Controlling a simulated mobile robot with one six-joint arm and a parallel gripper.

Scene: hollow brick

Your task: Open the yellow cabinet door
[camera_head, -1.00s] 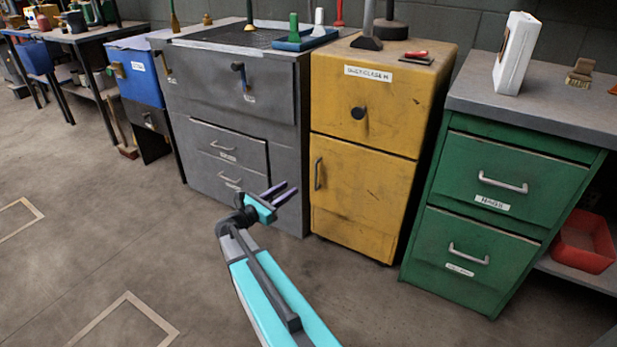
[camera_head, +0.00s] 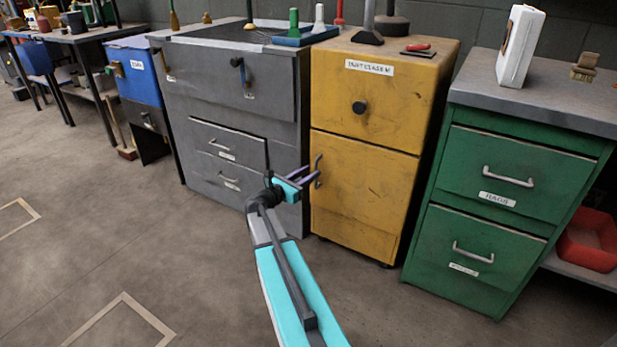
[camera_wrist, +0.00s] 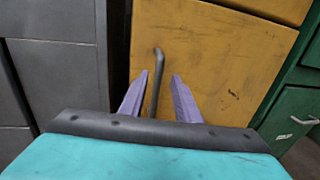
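The yellow cabinet (camera_head: 375,130) stands between a grey cabinet and a green one. Its lower door (camera_head: 362,190) is shut and has a dark vertical bar handle (camera_head: 318,171) near its left edge. My gripper (camera_head: 307,176) is at this handle, its two purple fingers pointing toward it. In the wrist view, the fingers (camera_wrist: 159,95) are apart, with the handle (camera_wrist: 155,82) showing between them, closer to the left finger. The yellow door (camera_wrist: 210,60) fills the middle of that view. I cannot tell whether a finger touches the handle.
The grey cabinet (camera_head: 235,100) is close on the left of the yellow one. The green drawer cabinet (camera_head: 500,200) stands on the right, with a red bin (camera_head: 588,240) beside it. The floor (camera_head: 200,260) in front is clear.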

